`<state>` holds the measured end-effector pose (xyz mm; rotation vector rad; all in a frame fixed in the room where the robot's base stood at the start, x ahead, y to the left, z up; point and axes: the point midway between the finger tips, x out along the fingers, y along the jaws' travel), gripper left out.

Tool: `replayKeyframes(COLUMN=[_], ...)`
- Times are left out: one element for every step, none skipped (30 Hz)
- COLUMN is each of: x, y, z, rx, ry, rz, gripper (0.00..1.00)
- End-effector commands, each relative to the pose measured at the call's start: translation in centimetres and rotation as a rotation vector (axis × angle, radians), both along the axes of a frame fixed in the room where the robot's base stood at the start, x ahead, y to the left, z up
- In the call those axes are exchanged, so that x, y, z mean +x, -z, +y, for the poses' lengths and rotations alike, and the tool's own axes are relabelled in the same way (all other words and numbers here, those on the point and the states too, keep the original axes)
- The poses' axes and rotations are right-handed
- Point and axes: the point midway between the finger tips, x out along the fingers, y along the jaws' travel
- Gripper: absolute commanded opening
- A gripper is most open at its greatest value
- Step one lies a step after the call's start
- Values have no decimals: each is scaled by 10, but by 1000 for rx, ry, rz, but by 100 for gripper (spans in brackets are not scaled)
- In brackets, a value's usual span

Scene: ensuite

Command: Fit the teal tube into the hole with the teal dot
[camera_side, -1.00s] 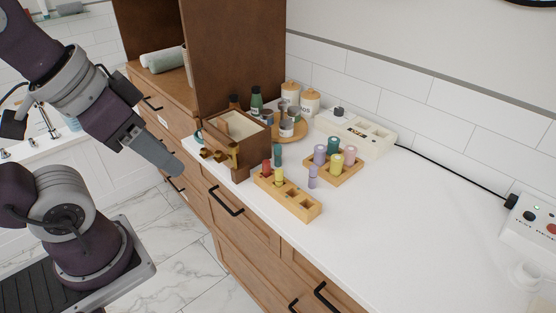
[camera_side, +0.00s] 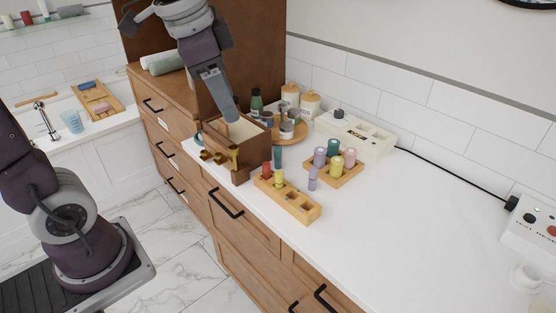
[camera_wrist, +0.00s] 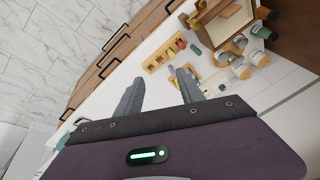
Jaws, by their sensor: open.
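The teal tube (camera_side: 278,155) stands on the white counter just behind the wooden block, and it shows as a small dark teal shape in the wrist view (camera_wrist: 196,50). The wooden block (camera_side: 304,209) holds a red tube (camera_side: 266,166) and a yellow tube (camera_side: 279,178); its right part has open square holes. It also shows in the wrist view (camera_wrist: 153,66). The teal dot is too small to make out. My gripper (camera_side: 233,116) is open and empty, above the brown wooden box, left of the teal tube. Its two fingers (camera_wrist: 160,76) show apart in the wrist view.
A lilac tube (camera_side: 312,178) stands on the counter right of the block. A wooden tray (camera_side: 345,180) holds several coloured spools. The brown box (camera_side: 252,160), jars (camera_side: 309,103) and a white device (camera_side: 372,142) stand behind.

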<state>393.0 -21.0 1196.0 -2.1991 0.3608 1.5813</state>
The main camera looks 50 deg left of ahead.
Motion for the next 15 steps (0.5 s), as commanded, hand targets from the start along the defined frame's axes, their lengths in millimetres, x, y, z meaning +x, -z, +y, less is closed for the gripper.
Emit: replayKeyframes(x=[37, 58, 86, 106, 125, 148, 164, 177, 193, 202, 209, 217, 221, 224, 227], y=[8, 14, 25, 36, 49, 68, 84, 100, 122, 138, 152, 169, 181, 190, 198], z=[11, 18, 29, 37, 46, 57, 66, 75, 85, 92, 98, 105, 109, 113, 116], rx=[33, 52, 76, 92, 104, 119, 126, 132, 137, 139, 141, 141, 140, 140, 140], ry=[94, 162, 253, 323, 392, 485, 553, 617, 698, 753, 803, 862, 897, 927, 957], rz=[50, 76, 110, 136, 160, 191, 213, 232, 254, 269, 281, 294, 302, 307, 311], gripper=[45, 45, 45, 45, 45, 45, 45, 45, 45, 45, 45, 45, 45, 45, 45])
